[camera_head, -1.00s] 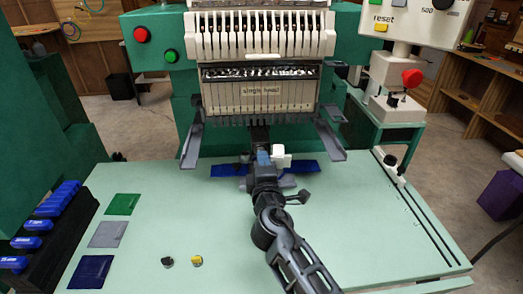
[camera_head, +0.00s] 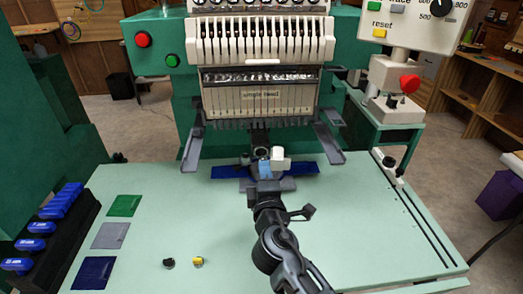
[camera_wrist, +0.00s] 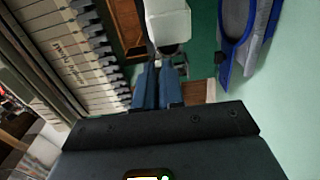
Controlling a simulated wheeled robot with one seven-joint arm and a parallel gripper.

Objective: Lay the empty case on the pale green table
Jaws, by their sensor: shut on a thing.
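My gripper (camera_head: 263,162) is at the back middle of the pale green table (camera_head: 230,225), below the machine head. Its blue fingers show in the wrist view (camera_wrist: 160,82) and are shut on a small dark piece (camera_wrist: 165,52), which I take to be the case. The case (camera_head: 260,152) shows as a dark round shape just beyond the fingers in the head view, partly hidden by them. Its inside cannot be seen. A white block (camera_head: 278,155) of the machine is right beside the fingers, and also in the wrist view (camera_wrist: 167,22).
A black bobbin-like piece (camera_head: 168,262) and a yellow one (camera_head: 197,261) lie at the table's front left. Green, grey and navy patches (camera_head: 110,235) lie left of them. The table's front right is clear.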

